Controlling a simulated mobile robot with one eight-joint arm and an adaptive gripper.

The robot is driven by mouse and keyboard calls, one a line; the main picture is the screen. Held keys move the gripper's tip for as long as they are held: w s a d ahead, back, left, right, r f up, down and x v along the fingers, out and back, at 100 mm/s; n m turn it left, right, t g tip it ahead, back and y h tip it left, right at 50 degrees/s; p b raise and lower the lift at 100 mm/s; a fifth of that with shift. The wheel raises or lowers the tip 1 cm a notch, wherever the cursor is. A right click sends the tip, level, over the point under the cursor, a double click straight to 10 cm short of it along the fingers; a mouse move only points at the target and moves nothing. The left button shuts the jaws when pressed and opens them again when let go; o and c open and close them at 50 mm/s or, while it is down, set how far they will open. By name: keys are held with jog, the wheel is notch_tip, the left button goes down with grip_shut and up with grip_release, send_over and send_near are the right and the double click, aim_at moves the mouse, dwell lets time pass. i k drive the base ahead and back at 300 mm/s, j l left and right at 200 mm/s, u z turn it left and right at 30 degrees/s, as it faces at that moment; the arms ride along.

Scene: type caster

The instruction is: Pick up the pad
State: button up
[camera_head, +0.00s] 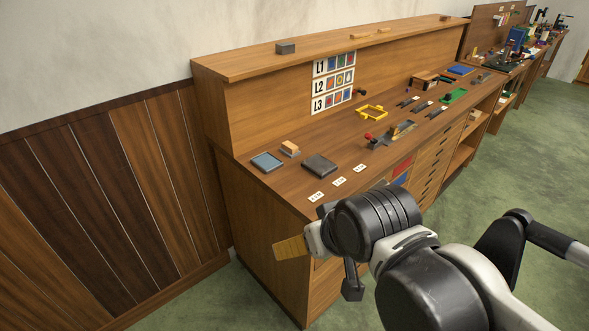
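A flat square pad with a blue-grey face and dark rim (267,161) lies on the near left end of the wooden bench top. A dark, thicker square block (320,165) lies just to its right; I cannot tell for certain which of the two is the pad. The end of my arm with my gripper (305,243) is in front of the bench's near end, lower in the picture and apart from both. A tan flat piece (291,247) shows at its tip; I cannot tell whether it is held. The fingers are not clearly visible.
A small wood-topped block (290,149) stands behind the two squares. Three white labels (339,182) lie along the front edge. A yellow frame (371,112) and several tools lie farther right. A raised back shelf (330,45) borders the bench (240,168).

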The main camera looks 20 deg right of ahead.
aim_at(288, 148)
jog(key=i+l+u, duration=0.1)
jog(key=i+l, duration=0.25)
jog(key=i+l+u, duration=0.1)
jog(key=i+l, duration=0.25)
jog(key=l, duration=0.2)
jog(key=i+l+u, duration=0.1)
jog(key=i+l, duration=0.25)
jog(key=l, duration=0.1)
